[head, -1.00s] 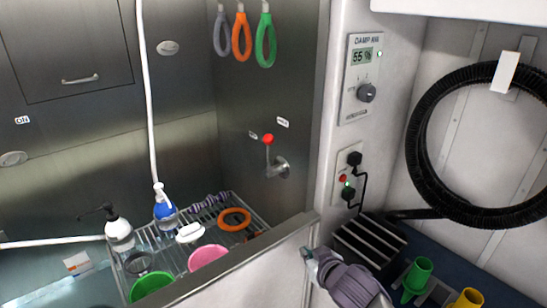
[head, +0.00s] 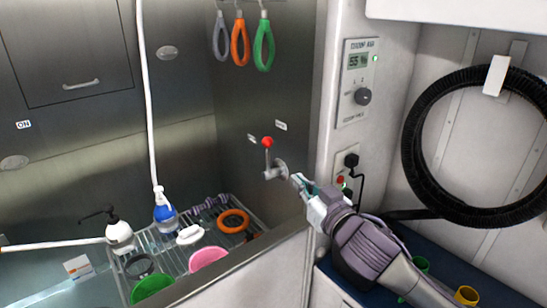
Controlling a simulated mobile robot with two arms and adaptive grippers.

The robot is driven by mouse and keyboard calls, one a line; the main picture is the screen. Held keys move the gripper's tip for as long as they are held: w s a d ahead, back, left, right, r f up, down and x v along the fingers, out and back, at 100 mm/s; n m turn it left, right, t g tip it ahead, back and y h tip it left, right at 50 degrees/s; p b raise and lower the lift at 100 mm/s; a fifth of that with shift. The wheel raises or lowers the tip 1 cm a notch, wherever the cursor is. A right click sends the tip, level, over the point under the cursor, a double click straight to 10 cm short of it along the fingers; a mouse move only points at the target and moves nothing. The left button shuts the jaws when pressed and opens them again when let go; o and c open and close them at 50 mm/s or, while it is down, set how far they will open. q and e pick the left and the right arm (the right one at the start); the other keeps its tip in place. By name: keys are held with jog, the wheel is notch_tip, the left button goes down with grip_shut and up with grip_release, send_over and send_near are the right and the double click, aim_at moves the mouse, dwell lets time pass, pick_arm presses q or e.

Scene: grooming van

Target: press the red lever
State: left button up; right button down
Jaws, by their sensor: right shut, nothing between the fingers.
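The red lever (head: 268,143) is a short upright metal handle with a red ball on top. It sits on a round mount on the steel wall of the tub, between two small labels. My right gripper (head: 298,182) is shut and empty. Its fingertips are to the right of the lever and lower than the red ball, close to the mount in the picture. Whether they touch the mount cannot be told. My left gripper is not in view.
A wire rack (head: 174,254) holds bottles, bowls and an orange ring below the lever. The tub's front wall (head: 250,262) runs under my right arm. Colored loops (head: 240,42) hang above. A control panel (head: 357,80) and black hose (head: 412,120) are to the right.

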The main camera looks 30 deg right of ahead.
jog(key=w+d+p, duration=0.1)
jog(key=w+p, duration=0.2)
jog(key=w, duration=0.9)
jog(key=shift+w+d, duration=0.25)
jog(key=shift+w, duration=0.15)
